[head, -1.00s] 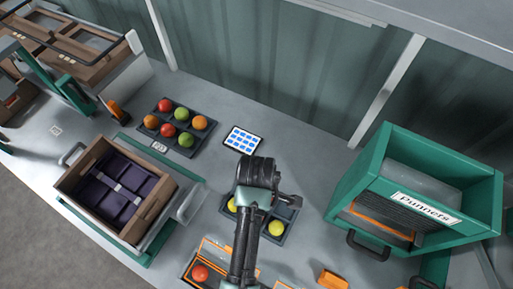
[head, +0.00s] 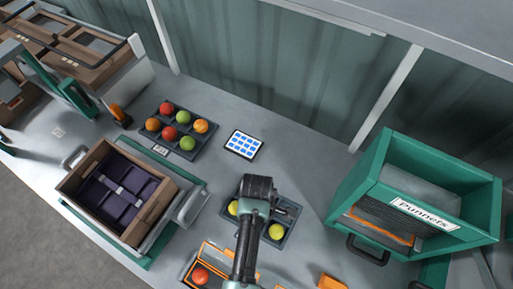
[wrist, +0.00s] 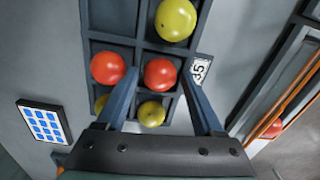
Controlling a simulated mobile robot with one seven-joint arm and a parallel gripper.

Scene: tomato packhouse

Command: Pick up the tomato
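My gripper (wrist: 163,78) is open over a dark tray (wrist: 118,40) of tomatoes in the wrist view. A red tomato (wrist: 159,74) shows in the gap between the two fingers. Another red tomato (wrist: 107,68) lies just left of the left finger. A yellow-green tomato (wrist: 176,18) sits farther up, and a yellow one (wrist: 152,113) sits nearer the palm. In the head view my arm covers much of this tray, and only yellow tomatoes (head: 276,231) show there.
A second tray of red, orange and green tomatoes (head: 184,143) lies behind left, beside a tablet (head: 243,144). A brown crate (head: 93,165) stands left. A green "Punnets" holder (head: 370,181) stands right. An orange punnet with a red tomato (head: 199,276) is in front.

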